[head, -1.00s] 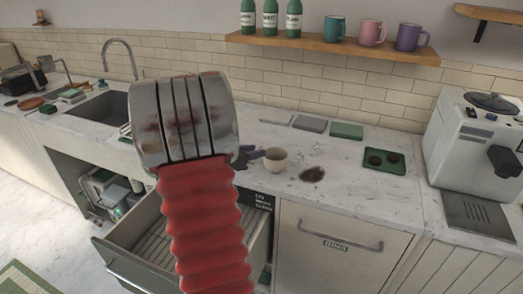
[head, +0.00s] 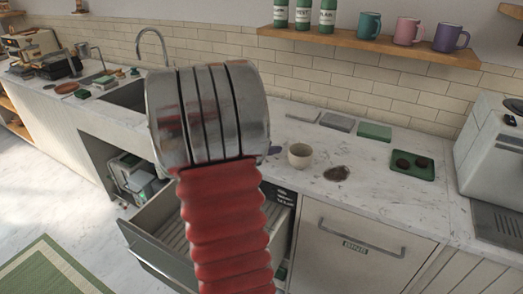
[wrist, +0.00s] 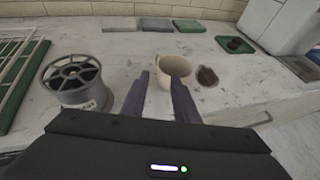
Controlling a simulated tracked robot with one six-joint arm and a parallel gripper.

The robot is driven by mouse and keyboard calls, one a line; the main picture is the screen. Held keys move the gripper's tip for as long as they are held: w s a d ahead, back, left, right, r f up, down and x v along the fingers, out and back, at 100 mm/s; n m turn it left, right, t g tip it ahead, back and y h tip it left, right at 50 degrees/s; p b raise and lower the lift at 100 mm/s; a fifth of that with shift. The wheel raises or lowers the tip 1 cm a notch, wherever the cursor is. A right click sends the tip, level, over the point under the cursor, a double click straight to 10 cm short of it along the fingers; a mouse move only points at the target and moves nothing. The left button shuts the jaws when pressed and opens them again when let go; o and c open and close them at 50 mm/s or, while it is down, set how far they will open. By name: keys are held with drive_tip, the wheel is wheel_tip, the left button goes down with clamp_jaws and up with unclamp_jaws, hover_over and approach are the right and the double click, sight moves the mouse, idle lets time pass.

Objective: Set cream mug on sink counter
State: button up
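The cream mug (head: 299,155) stands upright on the marble counter, left of a dark brown stain. In the wrist view the mug (wrist: 176,68) is just ahead of my two purple fingers, with its handle on the left side. My gripper (wrist: 161,79) is open, with the fingers apart; the right fingertip overlaps the mug in the picture, and I cannot tell if they touch. In the head view my arm hides most of the gripper. The sink (head: 126,95) is set in the counter at the left, with a curved tap behind it.
A grey cylinder with a spoked top (wrist: 75,82) stands left of my fingers. Folded cloths (head: 374,131) lie along the wall. A green tray (head: 412,165) and a machine (head: 498,150) are at the right. An open drawer (head: 165,246) juts out below the counter.

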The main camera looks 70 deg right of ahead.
drive_tip(key=w+a+r+m+t+y, duration=0.1)
drive_tip(key=w+a+m+t, duration=0.15)
drive_tip(key=a, duration=0.65)
drive_tip(key=w+a+r+m+t+y, duration=0.1)
drive_tip(key=w+a+r+m+y, duration=0.2)
drive_tip(key=a, duration=0.6)
drive_tip(key=w+a+m+t, duration=0.2)
drive_tip(key=w+a+m, duration=0.15)
drive_tip(key=a, duration=0.55)
drive_tip(key=a+r+m+t+y, duration=0.1)
drive_tip(key=a+m+t+y, duration=0.3)
drive_tip(key=a, duration=2.4)
drive_tip(key=t+y, duration=0.1)
drive_tip(key=y, duration=0.3)
drive_tip(key=shift+s+a+r, duration=0.2)
drive_tip(key=shift+a+r, duration=0.05)
drive_tip(key=shift+a, duration=0.05)
drive_tip(key=shift+c, duration=0.7)
